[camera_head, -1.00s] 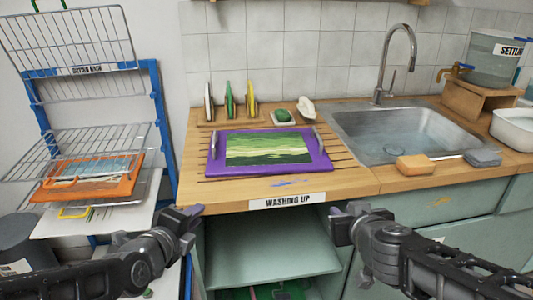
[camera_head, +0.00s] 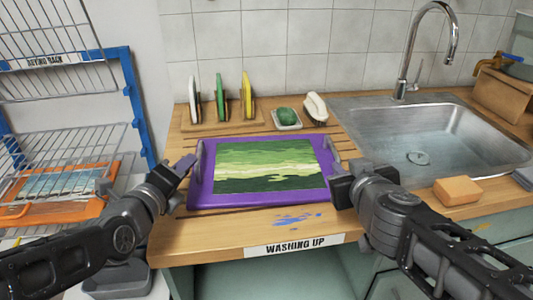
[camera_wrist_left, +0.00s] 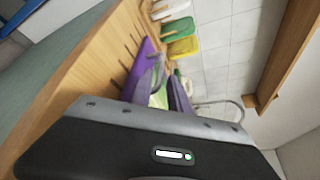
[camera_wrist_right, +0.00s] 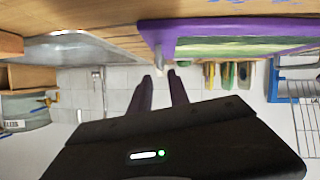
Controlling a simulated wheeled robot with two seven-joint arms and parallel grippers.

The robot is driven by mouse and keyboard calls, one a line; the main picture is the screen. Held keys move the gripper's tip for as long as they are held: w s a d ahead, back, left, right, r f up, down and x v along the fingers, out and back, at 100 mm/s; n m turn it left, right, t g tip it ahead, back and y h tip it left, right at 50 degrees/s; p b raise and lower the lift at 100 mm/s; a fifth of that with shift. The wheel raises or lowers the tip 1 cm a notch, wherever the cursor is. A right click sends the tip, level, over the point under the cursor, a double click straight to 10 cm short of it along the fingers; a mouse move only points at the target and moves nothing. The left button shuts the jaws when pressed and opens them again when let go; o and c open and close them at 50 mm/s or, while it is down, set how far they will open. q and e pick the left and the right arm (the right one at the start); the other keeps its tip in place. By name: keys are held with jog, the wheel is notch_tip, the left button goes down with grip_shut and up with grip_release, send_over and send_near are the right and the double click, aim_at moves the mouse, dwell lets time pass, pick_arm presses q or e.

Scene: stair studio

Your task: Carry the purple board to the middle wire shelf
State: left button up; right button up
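The purple board (camera_head: 270,199) with a green striped picture lies flat on the wooden counter, with a grey upright handle at each short end. My left gripper (camera_head: 184,166) is open beside the left handle (camera_head: 198,158); the left wrist view shows its fingers apart close to the board (camera_wrist_left: 140,62). My right gripper (camera_head: 338,172) is open by the right handle (camera_head: 335,150); in the right wrist view the handle (camera_wrist_right: 158,62) stands just beyond the spread fingertips. I cannot tell if either gripper touches a handle. The middle wire shelf (camera_head: 75,143) of the blue rack is at the left.
An orange board (camera_head: 95,208) lies below the middle shelf. Another wire shelf (camera_head: 50,75) is above. The sink (camera_head: 430,145) and sponge (camera_head: 457,190) are at the right.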

aim_at(199, 150)
pick_arm(q)
jog(key=shift+w, duration=0.4)
pick_arm(e)
jog(key=shift+w, duration=0.35)
jog(key=shift+w+f, duration=0.1)
jog(key=shift+w, duration=0.05)
